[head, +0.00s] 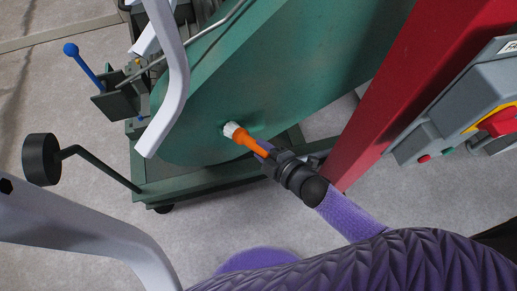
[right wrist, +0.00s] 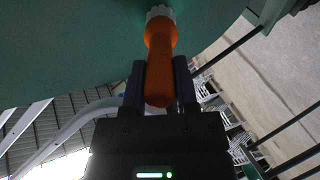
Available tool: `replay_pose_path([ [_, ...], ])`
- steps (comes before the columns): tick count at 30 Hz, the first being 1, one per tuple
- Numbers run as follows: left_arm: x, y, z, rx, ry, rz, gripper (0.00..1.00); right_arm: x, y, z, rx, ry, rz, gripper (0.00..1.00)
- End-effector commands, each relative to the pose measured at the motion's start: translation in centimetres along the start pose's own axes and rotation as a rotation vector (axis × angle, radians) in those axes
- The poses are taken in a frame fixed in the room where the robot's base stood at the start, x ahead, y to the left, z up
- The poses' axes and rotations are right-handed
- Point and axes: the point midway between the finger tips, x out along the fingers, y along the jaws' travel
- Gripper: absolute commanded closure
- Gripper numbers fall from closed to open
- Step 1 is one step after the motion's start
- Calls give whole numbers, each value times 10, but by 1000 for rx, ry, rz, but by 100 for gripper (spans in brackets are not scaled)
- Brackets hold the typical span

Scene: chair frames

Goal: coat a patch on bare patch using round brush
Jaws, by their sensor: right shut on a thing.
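The round brush (head: 246,138) has an orange handle and short white bristles. My right gripper (head: 268,153) is shut on its handle, with the bristle end pointing up and left at a large green panel (head: 270,85). In the right wrist view the brush (right wrist: 160,62) stands between the two dark fingers of the gripper (right wrist: 160,88), its bristles at the green surface (right wrist: 70,45). The bristles look at or very near the panel; I cannot tell whether they touch. A bare patch cannot be made out; the brush head may hide it. My left gripper is not in view.
A red post (head: 405,75) and a grey control box with a red button (head: 499,121) stand to the right. Light grey bent tubes (head: 172,85), a blue-knobbed lever (head: 83,65) and a black round knob (head: 40,158) are on the left. Grey floor shows around.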

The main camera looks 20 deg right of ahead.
Motion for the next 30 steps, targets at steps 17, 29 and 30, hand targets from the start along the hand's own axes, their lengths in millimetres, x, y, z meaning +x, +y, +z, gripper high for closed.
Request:
replay_pose_path([
  [17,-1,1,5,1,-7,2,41,-8,6,16,-2,0,1,100],
  [29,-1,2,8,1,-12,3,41,-15,10,30,-1,1,1,100],
  [30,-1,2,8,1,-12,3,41,-15,10,30,-1,1,1,100],
])
